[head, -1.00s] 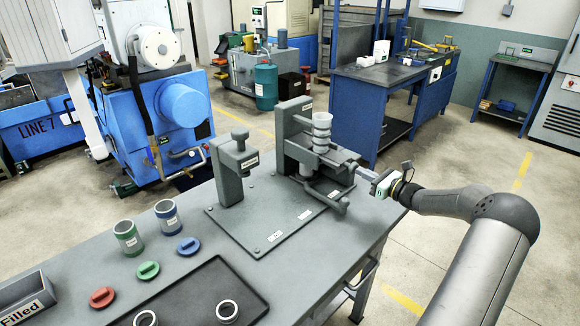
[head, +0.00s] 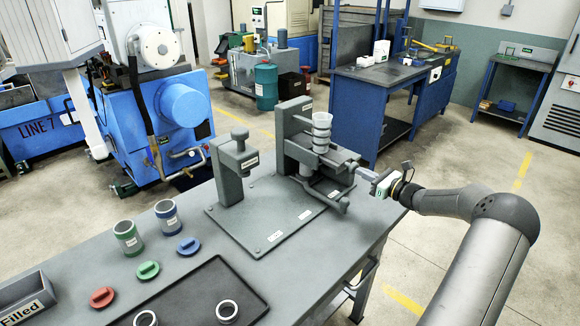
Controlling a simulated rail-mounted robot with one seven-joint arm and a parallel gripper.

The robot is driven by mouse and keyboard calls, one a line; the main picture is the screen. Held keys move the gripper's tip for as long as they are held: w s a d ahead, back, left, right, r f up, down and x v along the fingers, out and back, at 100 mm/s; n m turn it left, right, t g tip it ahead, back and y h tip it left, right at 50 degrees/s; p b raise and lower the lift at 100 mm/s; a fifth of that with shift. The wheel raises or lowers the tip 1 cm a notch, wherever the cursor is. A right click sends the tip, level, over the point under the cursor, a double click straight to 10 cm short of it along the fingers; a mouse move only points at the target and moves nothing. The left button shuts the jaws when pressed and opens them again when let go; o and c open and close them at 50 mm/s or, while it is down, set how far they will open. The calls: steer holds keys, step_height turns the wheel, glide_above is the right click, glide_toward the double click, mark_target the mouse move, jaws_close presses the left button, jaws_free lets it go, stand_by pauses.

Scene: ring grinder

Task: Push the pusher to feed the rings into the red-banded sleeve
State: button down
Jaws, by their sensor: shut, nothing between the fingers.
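The feeding fixture (head: 292,125) stands at the right end of the bench, with an upright stack of pale rings (head: 322,137) on it. The grey pusher (head: 343,157) sits at the fixture's right side, below the stack. My gripper (head: 362,172) is shut and empty, with its tips at the pusher's outer end; I cannot tell whether they touch. No red-banded sleeve can be made out. A green-banded sleeve (head: 128,239) and a blue-banded sleeve (head: 168,217) stand upright on the bench at left.
Red (head: 102,298), green (head: 148,270) and blue (head: 188,246) lids lie on the bench. A black tray (head: 205,284) with loose rings is at the front, and a bin marked Filled (head: 25,300) is at left. A second grey post (head: 232,170) stands left of the fixture.

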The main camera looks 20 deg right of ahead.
steer(key=shift+b+x, duration=0.65)
steer(key=shift+x, duration=2.75)
steer(key=shift+s, duration=0.15)
steer(key=v, duration=0.6)
steer(key=shift+s, duration=0.15)
steer(key=shift+s+d, duration=0.15)
steer(key=shift+d, duration=0.05)
steer(key=p, duration=0.1)
glide_toward(348, 165)
steer(key=shift+s+d+f, duration=0.3)
steer(key=shift+s+d, duration=0.05)
steer(key=shift+d, duration=0.15)
